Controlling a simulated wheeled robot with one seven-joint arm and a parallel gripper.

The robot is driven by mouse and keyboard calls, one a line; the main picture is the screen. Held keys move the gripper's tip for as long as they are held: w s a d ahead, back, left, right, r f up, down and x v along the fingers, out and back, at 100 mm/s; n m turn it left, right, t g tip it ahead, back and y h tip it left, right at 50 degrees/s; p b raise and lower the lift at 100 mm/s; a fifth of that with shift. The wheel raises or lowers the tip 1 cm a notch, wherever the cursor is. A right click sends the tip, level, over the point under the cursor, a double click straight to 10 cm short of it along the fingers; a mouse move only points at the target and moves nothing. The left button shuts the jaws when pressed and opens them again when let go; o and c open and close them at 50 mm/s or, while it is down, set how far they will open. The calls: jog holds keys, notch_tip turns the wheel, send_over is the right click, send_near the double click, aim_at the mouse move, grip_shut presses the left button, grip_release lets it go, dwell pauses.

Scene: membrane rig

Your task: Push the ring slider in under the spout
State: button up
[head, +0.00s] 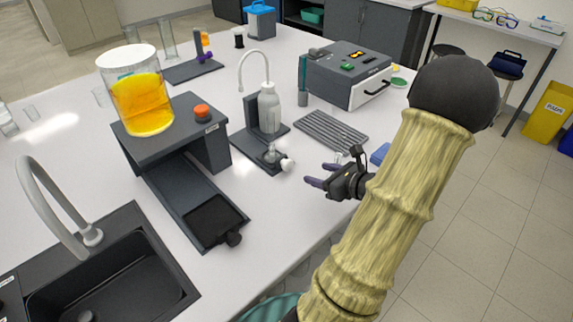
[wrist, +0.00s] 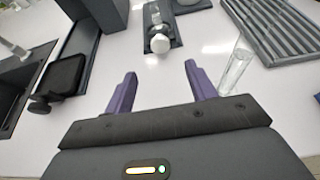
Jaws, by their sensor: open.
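A small clear piece (head: 271,154) with a white round knob (head: 287,165) sits on the front of a dark base plate and looks like the ring slider. It also shows in the wrist view (wrist: 157,20), its white knob (wrist: 160,46) towards me. Behind it, a stand on the plate holds a grey-white bottle (head: 269,108) with a curved spout (head: 254,52). My gripper (head: 322,172) is open and empty, to the right of the knob and apart from it. In the wrist view the knob lies beyond the gap between my purple fingers (wrist: 160,70).
A glass vial (wrist: 236,70) stands near my right finger. A ribbed grey rack (head: 331,130) lies to the right. On the left, a dark bench carries a tank of orange liquid (head: 141,100), above a track with a black square tray (head: 212,218). White tabletop lies between.

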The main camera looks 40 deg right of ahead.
aim_at(290, 165)
jog(key=x, duration=1.4)
jog(key=shift+p, duration=0.35)
